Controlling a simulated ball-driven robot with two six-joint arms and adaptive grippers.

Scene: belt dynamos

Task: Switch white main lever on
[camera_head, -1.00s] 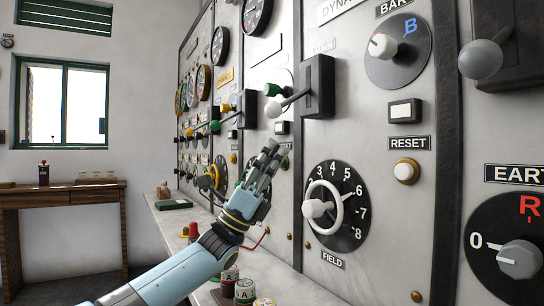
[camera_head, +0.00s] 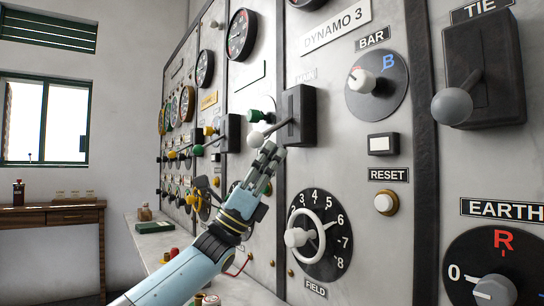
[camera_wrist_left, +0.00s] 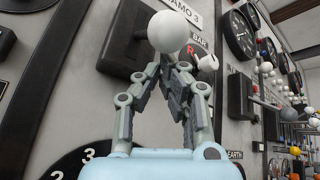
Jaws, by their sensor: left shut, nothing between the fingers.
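The white main lever ends in a round white knob (camera_head: 256,139) on a rod from a black switch box (camera_head: 299,116) on the Dynamo 3 panel. The rod points out from the panel and slightly down. My left gripper (camera_head: 270,151) is shut and empty, its fingertips just below and beside the knob. In the left wrist view, the white knob (camera_wrist_left: 168,31) appears just beyond the closed fingertips (camera_wrist_left: 170,62). I cannot tell whether they touch. My right gripper is not in view.
The field dial (camera_head: 336,240) is below, and the bar selector (camera_head: 389,90) and tie lever (camera_head: 452,106) are to the right. A marble ledge (camera_head: 160,243) runs along the panel's foot.

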